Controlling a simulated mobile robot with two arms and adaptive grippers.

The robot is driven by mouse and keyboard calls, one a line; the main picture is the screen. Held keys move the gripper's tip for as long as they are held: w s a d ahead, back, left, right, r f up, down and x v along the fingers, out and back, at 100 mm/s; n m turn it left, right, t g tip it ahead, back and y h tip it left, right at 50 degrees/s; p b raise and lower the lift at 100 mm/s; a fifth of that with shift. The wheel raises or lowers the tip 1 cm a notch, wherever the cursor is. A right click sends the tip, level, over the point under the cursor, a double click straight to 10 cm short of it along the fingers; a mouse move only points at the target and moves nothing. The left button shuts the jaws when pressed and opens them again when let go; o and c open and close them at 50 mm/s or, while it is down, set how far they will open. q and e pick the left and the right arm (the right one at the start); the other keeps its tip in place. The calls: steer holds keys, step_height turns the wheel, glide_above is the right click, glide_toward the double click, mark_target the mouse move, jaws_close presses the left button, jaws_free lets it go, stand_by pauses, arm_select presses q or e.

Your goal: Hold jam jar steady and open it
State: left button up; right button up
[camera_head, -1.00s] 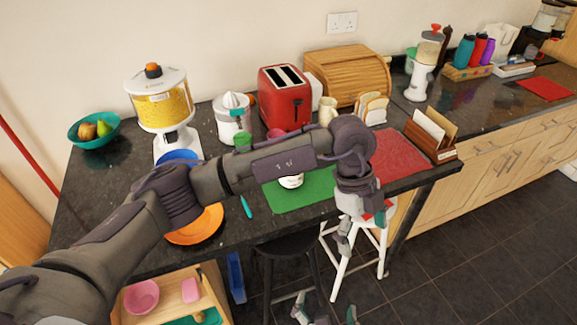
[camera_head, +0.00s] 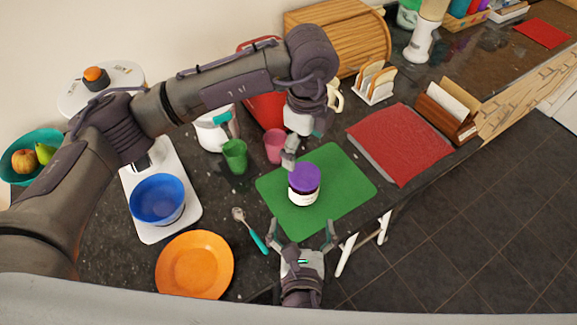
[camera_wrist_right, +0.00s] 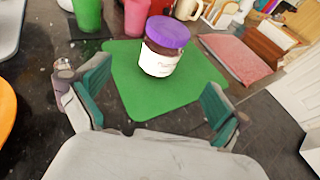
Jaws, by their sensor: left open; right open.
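The jam jar (camera_head: 303,193) stands upright on the green mat (camera_head: 345,182), with a purple lid (camera_head: 305,177) on top and a white label. My left gripper (camera_head: 291,155) hangs just behind the jar, near the mat's back edge, open and apart from it. My right gripper (camera_head: 302,232) is open and empty in front of the jar, at the mat's front edge, fingers pointing toward it. The right wrist view shows the jar (camera_wrist_right: 160,60) ahead, between and beyond the open fingers. The left fingertips are partly hidden by their own wrist.
A green cup (camera_head: 235,157) and a pink cup (camera_head: 275,146) stand behind the mat. A spoon (camera_head: 249,230), an orange plate (camera_head: 195,264) and a blue bowl (camera_head: 158,198) lie to the left. A red mat (camera_head: 402,145) is right. The counter's front edge is close to my right gripper.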

mark_target(304, 193)
arm_select(q)
steer(key=shift+s+d+r, duration=0.2)
steer(key=shift+s+d, duration=0.05)
steer(key=shift+s, duration=0.1)
arm_select(e)
steer(key=shift+w+d+f, duration=0.1)
steer(key=shift+w+d, duration=0.1)
steer(key=shift+w, duration=0.25)
steer(key=x, duration=1)
steer(key=shift+w, duration=0.3)
arm_select(q)
steer(key=shift+s+d, duration=0.1)
arm_select(e)
steer(key=shift+w+f, duration=0.2)
steer(key=shift+w, duration=0.3)
steer(key=shift+w+f, duration=0.1)
steer(key=shift+w, duration=0.15)
